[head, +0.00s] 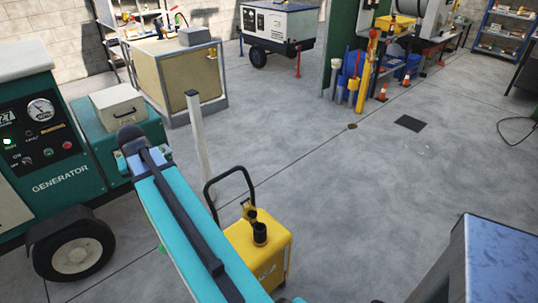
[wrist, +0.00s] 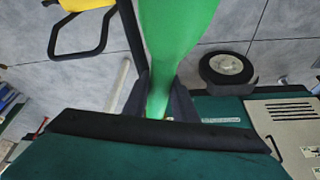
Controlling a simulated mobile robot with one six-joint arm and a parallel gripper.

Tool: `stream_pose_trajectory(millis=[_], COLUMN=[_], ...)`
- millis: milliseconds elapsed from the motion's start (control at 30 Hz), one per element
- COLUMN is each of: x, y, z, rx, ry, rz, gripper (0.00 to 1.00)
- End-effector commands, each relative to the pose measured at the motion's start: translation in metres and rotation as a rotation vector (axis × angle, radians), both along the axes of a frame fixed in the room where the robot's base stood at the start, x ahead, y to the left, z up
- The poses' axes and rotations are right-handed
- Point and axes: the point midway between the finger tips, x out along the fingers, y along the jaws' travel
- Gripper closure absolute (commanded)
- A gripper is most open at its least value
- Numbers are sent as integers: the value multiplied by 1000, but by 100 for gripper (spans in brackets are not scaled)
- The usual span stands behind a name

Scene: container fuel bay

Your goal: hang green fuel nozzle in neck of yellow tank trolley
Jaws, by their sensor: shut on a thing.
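The yellow tank trolley (head: 262,262) stands on the floor at the lower middle of the head view, with a black hoop handle and a dark open neck (head: 260,233) on top. Its handle and a yellow edge (wrist: 85,3) show at the top left of the wrist view. The green fuel nozzle (wrist: 178,35) fills the upper middle of the wrist view. My gripper (wrist: 160,100) is shut on it, a dark finger on each side. In the head view my arm hides the gripper; a small green patch shows left of the arm. The nozzle is apart from the neck.
A teal generator (head: 60,175) on a wheel (wrist: 228,68) stands at the left. A white post (head: 200,145) rises behind the trolley. A tan tank (head: 180,80) stands farther back. A blue-topped cabinet (head: 500,260) is at the lower right. The floor right of the trolley is clear.

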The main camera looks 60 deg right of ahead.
Motion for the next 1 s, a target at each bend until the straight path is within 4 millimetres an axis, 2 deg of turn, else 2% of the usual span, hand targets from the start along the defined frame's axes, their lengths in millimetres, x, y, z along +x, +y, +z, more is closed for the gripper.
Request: stream_pose_trajectory(millis=[33,100,467,767,1000], x=[-3,-9,-53,-107,-160], y=[-19,-42,-157,-248,-315], z=[-1,-4,-21,-35,-46], rx=[-3,-6,-22,-41,-57], ry=[-1,-2,-12,-21,-30], rz=[-39,-89,-347,-558,-724], gripper=[100,100,100,100,100])
